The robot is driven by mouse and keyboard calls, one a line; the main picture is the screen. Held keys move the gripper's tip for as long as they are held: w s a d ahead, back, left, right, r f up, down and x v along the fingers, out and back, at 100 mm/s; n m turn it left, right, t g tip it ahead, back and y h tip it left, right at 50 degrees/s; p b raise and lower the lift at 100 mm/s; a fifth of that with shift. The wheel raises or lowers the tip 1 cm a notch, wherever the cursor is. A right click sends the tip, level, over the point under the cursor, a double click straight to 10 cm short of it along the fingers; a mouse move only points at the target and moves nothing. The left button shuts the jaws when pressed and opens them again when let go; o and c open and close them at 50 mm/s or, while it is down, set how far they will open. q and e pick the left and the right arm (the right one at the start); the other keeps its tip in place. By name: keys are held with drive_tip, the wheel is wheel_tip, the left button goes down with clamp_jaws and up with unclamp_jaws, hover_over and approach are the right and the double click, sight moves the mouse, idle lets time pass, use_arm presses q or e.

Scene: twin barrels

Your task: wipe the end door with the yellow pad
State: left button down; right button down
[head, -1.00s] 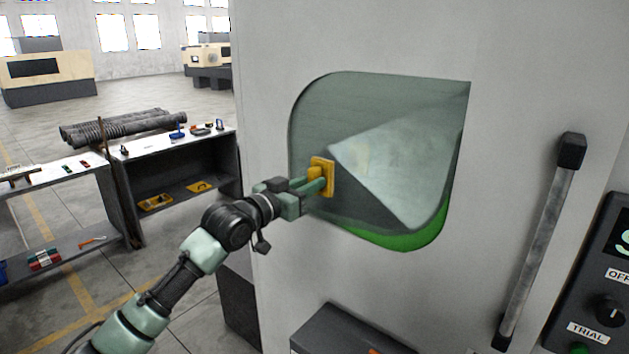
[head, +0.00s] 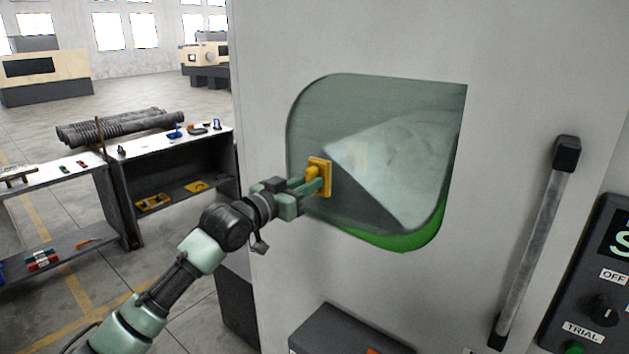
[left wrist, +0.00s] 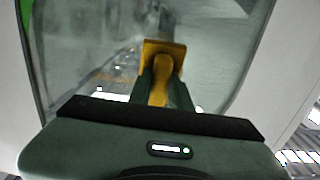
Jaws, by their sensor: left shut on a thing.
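The end door (head: 400,285) is a pale grey panel with a rounded window (head: 330,115) of greenish glass. The yellow pad (head: 325,177) is upright against or very near the left part of the window; I cannot tell whether it touches. My left gripper (head: 314,183) is shut on the pad's yellow grip. In the left wrist view the pad (left wrist: 163,47) faces the glass, with the green fingers on both sides of its grip. A whitish film covers much of the window's middle and right. My right gripper is not in view.
A vertical door handle (head: 535,245) stands right of the window, with a control panel (head: 605,280) beyond it. A dark box (head: 340,330) sticks out below the window. A workbench (head: 170,145) with tools stands at left.

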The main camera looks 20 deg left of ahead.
sight(323, 170)
use_arm(q)
drive_tip(key=shift+r+x, duration=0.25)
drive_tip(key=shift+x, duration=0.65)
drive_tip(key=shift+r+x, duration=0.2)
drive_tip(key=shift+x, duration=0.75)
drive_tip(key=shift+r+x, duration=0.25)
drive_tip(key=shift+x, duration=0.65)
drive_tip(key=shift+x, duration=1.05)
drive_tip(key=shift+s+d, duration=0.25)
drive_tip(key=shift+d, duration=0.4)
drive_tip(key=shift+s+d, duration=0.25)
drive_tip(key=shift+d, duration=0.35)
drive_tip(key=shift+s+d, duration=0.2)
drive_tip(key=shift+d, duration=0.45)
drive_tip(key=shift+w+a+b, duration=0.15)
drive_tip(key=shift+w+a, duration=0.1)
drive_tip(key=shift+a, duration=0.4)
drive_tip(key=shift+w+a+b, duration=0.2)
drive_tip(key=shift+a, duration=0.4)
drive_tip(key=shift+w+a+b, duration=0.15)
drive_tip(key=shift+w+a, duration=0.1)
drive_tip(key=shift+a, duration=0.4)
drive_tip(key=shift+s, duration=0.1)
